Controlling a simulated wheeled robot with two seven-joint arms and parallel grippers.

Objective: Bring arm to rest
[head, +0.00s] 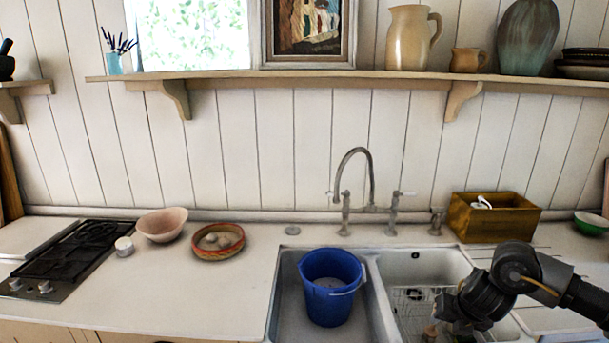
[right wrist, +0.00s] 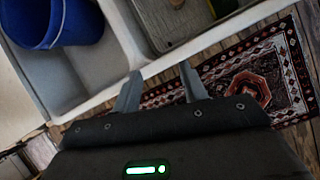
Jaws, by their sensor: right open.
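My right arm comes in from the right in the head view, and its dark gripper (head: 440,333) hangs over the front of the right sink basin. In the right wrist view the two grey fingers of my right gripper (right wrist: 160,90) stand apart with nothing between them. They point toward the front edge of the sink (right wrist: 125,78), with a patterned rug (right wrist: 285,62) on the floor below. My left gripper does not show in either view.
A blue bucket (head: 331,289) stands in the left basin. A wooden box (head: 492,218) is behind the right basin. A wooden bowl (head: 218,243), a pink bowl (head: 162,225) and a hob (head: 70,258) are at left. A tap (head: 357,180) rises behind the sink.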

